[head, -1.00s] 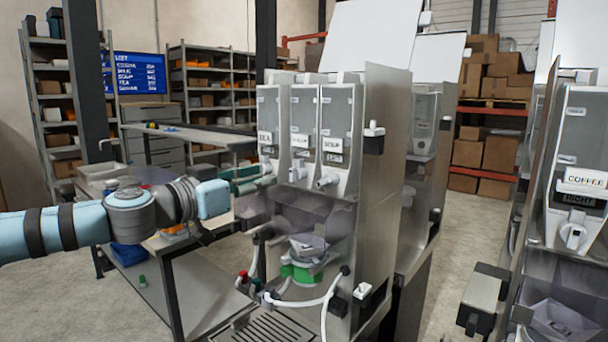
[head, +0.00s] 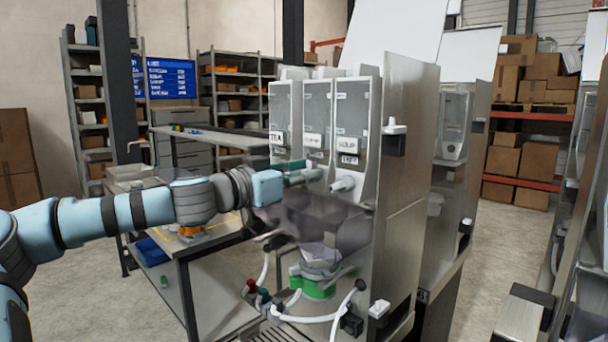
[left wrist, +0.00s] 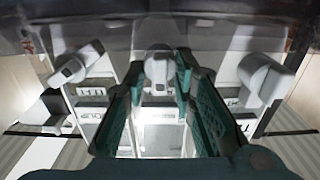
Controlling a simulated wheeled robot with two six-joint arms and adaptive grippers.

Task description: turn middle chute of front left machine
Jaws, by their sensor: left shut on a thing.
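The front left machine (head: 408,190) is a tall steel cabinet with three clear canisters side by side, each with a label and a chute low on its front. My left gripper (head: 314,174) reaches in from the left at the middle canister. In the left wrist view its two green fingers stand on either side of the grey middle chute (left wrist: 160,72) and are shut on it. The right chute (head: 343,184) shows white and free beside the fingers. The left chute is hidden in the head view. Side chutes show at both sides in the left wrist view. My right gripper is not in view.
Below the chutes are a smoky clear cover (head: 345,228), a green-ringed bowl (head: 318,288) and white hoses (head: 310,318). A steel table (head: 215,240) stands left of the machine. Another machine (head: 585,190) stands at the right edge, with open floor between.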

